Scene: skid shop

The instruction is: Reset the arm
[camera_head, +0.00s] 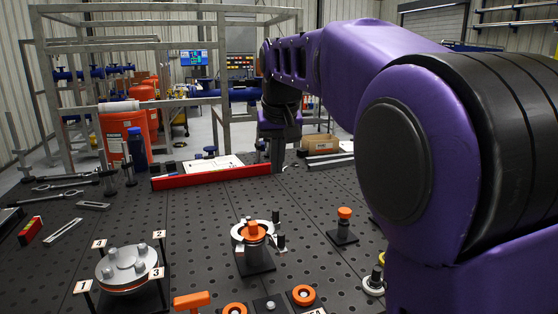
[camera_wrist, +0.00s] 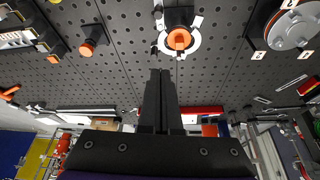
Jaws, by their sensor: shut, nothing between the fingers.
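My purple arm comes in from the right of the head view and reaches over the far part of the table, with its wrist pointing down. My gripper (camera_head: 277,165) is at its end, close to the far edge of the table by the red bar. In the wrist view my gripper (camera_wrist: 160,74) shows its two dark fingers pressed together, with nothing between them. It is apart from the orange-topped fixture (camera_head: 254,232), which also shows in the wrist view (camera_wrist: 179,39). The gap between the fingertips and the table is hard to judge.
The perforated table (camera_head: 200,215) is clear between the fixture and the red bar (camera_head: 212,177). A round flange with numbered tags (camera_head: 127,268) stands front left. A small orange-topped post (camera_head: 343,225) is right of the fixture. A cardboard box (camera_head: 322,144) sits behind.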

